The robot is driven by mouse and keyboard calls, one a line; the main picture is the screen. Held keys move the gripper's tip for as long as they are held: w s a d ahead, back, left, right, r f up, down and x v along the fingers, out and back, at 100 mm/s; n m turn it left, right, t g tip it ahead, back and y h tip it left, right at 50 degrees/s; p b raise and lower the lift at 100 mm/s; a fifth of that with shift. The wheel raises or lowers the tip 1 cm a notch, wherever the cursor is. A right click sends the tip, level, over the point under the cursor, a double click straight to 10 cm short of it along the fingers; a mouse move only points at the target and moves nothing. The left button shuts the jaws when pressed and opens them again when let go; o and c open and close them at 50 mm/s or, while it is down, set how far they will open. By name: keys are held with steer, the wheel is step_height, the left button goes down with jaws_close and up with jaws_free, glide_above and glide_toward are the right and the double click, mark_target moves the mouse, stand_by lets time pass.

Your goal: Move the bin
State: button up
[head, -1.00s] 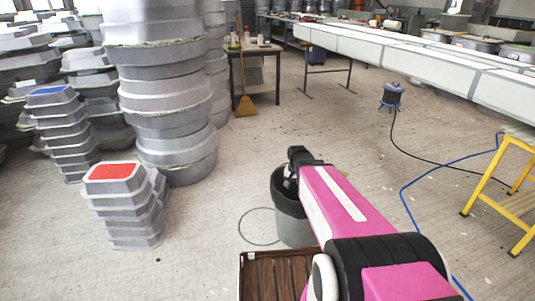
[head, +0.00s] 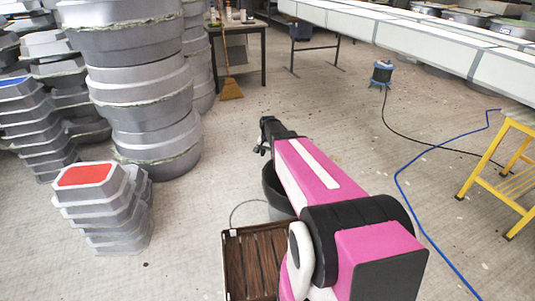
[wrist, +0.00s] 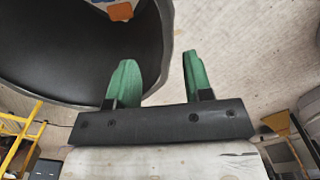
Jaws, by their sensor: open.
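The bin (head: 272,189) is a round grey bucket with a black inside and rim. It stands on the floor in the middle of the head view, largely hidden behind my pink arm. My gripper (head: 266,138) is over its far side. In the wrist view, the bin's dark inside (wrist: 70,60) fills the upper left, with an orange and white scrap in it. My gripper (wrist: 158,57) is open with two green fingers. The left finger shows against the bin's inside and the right against the floor. The rim passes between them in the picture; I cannot tell the height gap.
A brown slatted wooden tray (head: 255,262) lies in front of the bin. A thin ring (head: 240,206) is on the floor beside it. A red-topped mould stack (head: 105,212) stands left, a yellow stand (head: 505,165) right. A blue hose (head: 405,205) crosses the right floor.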

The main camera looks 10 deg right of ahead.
mark_target(268, 167)
steer(key=shift+f, duration=0.1)
step_height(268, 167, down, 11)
steer(key=shift+r, duration=0.15)
stand_by(0.4)
jaws_close()
stand_by(1.4)
